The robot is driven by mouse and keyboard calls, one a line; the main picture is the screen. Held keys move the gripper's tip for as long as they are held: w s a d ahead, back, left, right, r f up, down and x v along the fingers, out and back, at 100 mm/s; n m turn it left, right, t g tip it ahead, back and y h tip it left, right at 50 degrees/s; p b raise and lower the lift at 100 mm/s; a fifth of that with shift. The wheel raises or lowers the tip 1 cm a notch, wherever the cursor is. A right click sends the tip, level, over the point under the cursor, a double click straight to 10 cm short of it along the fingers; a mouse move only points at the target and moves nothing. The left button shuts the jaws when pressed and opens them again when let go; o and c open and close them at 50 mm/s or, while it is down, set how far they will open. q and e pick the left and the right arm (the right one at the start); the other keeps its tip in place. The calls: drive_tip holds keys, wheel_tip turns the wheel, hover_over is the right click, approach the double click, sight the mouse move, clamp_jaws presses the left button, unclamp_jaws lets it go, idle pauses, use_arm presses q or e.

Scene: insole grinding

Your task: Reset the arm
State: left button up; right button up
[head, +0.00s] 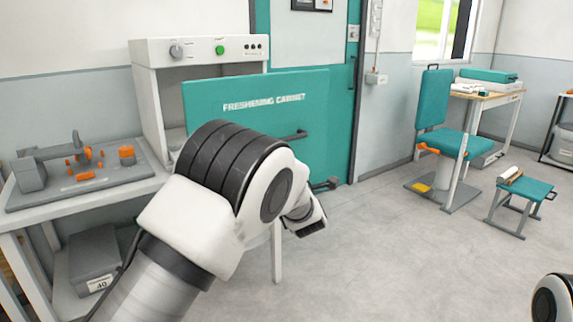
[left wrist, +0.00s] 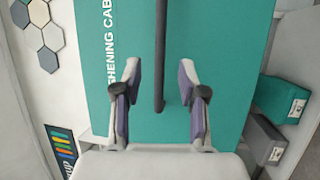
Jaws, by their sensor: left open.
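My left arm reaches across the head view from the lower left, and its wrist hides most of the gripper there. In the left wrist view my left gripper (left wrist: 160,98) is open, its two fingers apart with nothing held. The teal freshening cabinet door (head: 225,105) stands swung open. Its dark bar handle (head: 290,137) also shows upright in the left wrist view (left wrist: 160,50), between the spread fingers in the picture. I cannot tell whether the fingers touch it. Only a white and black part of my right arm shows at the lower right; its gripper is out of view.
The white cabinet body (head: 150,90) stands on a bench with a grey tool tray (head: 130,172). A grey box (head: 93,265) sits below. A teal chair (head: 437,130) and a small stool (head: 520,190) stand at the right. The middle floor is clear.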

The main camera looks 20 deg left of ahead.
use_arm(q)
drive_tip(key=s+a+f+m+g+h, duration=0.1)
drive_tip(key=s+a+f+g, duration=0.15)
drive_tip(key=f, duration=0.65)
drive_tip(key=s+a+f+m+g, duration=0.15)
drive_tip(key=s+f, duration=0.25)
drive_tip(key=f, duration=0.5)
drive_tip(key=s+a+f+m+g+h, duration=0.1)
drive_tip(key=s+a+f, duration=0.2)
drive_tip(key=f, duration=0.6)
drive_tip(key=s+f+m+g+h, duration=0.2)
drive_tip(key=s+f+m+g, duration=0.1)
drive_tip(key=s+f, duration=0.8)
drive_tip(key=s+f+m+g+h, duration=0.2)
drive_tip(key=s+f+m+g, duration=0.25)
drive_tip(key=s+f, duration=0.6)
drive_tip(key=s+d+r+m+g+h, duration=0.1)
drive_tip(key=s+d+m+g+h, duration=0.15)
drive_tip(key=s+m, duration=0.6)
drive_tip(key=s+d+m+g+h, duration=0.1)
drive_tip(key=s+d+m+g, duration=0.2)
drive_tip(key=s, duration=1)
wheel_tip(320, 180, up, 18)
drive_tip(key=p, duration=1.7)
drive_tip(key=shift+w+a+f+t, duration=0.25)
drive_tip(key=shift+w+t, duration=0.05)
drive_tip(key=shift+w, duration=0.15)
